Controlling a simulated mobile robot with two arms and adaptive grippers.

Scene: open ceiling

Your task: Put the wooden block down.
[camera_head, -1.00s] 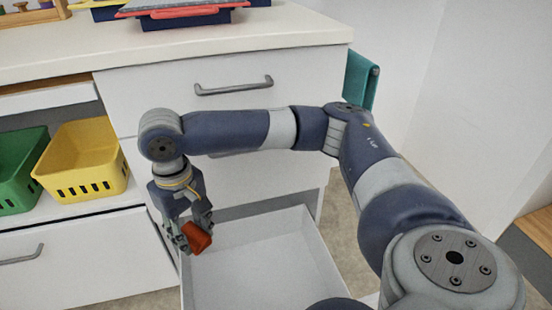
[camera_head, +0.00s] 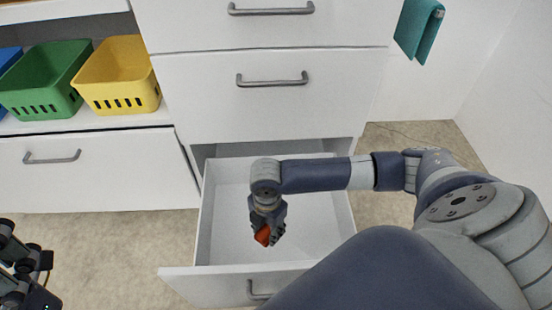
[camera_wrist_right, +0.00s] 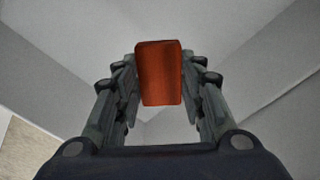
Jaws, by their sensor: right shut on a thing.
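The wooden block is orange-red (camera_head: 263,235) and sits between the fingers of my right gripper (camera_head: 268,232). In the right wrist view the block (camera_wrist_right: 159,73) is held between both fingers of the right gripper (camera_wrist_right: 160,88), which is shut on it. The gripper points down over the open white drawer (camera_head: 215,215). White drawer walls and floor surround the block in the wrist view. I cannot tell how high the block is above the drawer floor.
Closed drawers with grey handles (camera_head: 272,80) rise behind the open drawer. A yellow basket (camera_head: 118,75) and a green basket (camera_head: 45,82) stand on a shelf at the left. A teal cloth (camera_head: 418,30) hangs at the right. The visible drawer interior is empty.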

